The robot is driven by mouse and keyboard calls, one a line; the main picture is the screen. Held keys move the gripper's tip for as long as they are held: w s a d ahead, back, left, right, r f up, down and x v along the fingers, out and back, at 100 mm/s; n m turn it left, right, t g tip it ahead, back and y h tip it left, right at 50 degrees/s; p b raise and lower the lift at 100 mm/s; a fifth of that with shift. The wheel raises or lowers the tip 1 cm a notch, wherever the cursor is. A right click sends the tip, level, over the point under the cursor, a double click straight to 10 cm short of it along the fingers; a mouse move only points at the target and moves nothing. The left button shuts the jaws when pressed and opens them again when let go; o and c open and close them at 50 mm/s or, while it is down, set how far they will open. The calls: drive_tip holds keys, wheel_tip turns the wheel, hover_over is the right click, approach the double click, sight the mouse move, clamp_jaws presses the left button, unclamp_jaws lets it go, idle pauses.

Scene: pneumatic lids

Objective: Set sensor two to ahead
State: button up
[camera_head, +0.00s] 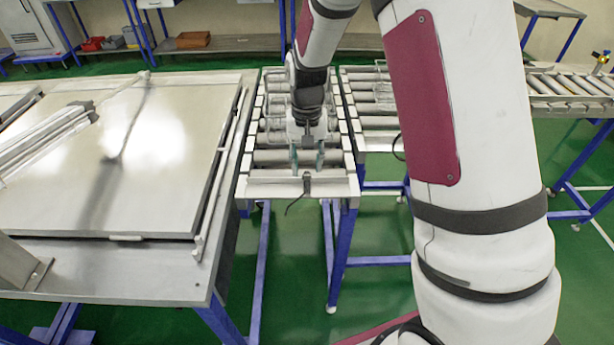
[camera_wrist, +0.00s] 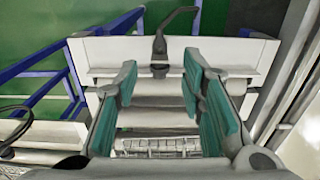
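A small dark sensor (camera_head: 306,182) sits at the middle of the conveyor's white front end plate (camera_head: 270,187), with a black cable hanging from it. In the wrist view the sensor (camera_wrist: 160,46) stands upright on the end plate, its cable running up to the right. No number is readable on it, so I cannot tell whether it is sensor two. My gripper (camera_head: 307,160) points down over the front rollers, just behind the sensor. In the wrist view my gripper (camera_wrist: 160,72) has its teal-padded fingers apart, with nothing between them; the sensor lies beyond the fingertips.
Wire baskets (camera_head: 282,100) stand on the rollers behind my gripper. A large steel table (camera_head: 130,210) with a raised lid-like panel stands close on the left. A second roller conveyor (camera_head: 375,130) stands to the right, partly behind my arm. Green floor lies open in front.

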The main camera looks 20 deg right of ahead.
sight(307, 175)
drive_tip(key=shift+r, duration=1.9)
drive_tip(key=s+r+n+t, duration=0.3)
drive_tip(key=s+r+t, duration=0.1)
drive_tip(key=s+r, duration=1.4)
drive_tip(key=s+r+t, duration=0.1)
drive_tip(key=s+r, duration=0.1)
drive_tip(key=s, duration=0.5)
drive_tip(key=shift+n+t+b, duration=0.3)
drive_tip(key=shift+b, duration=0.05)
drive_tip(key=shift+d, duration=0.2)
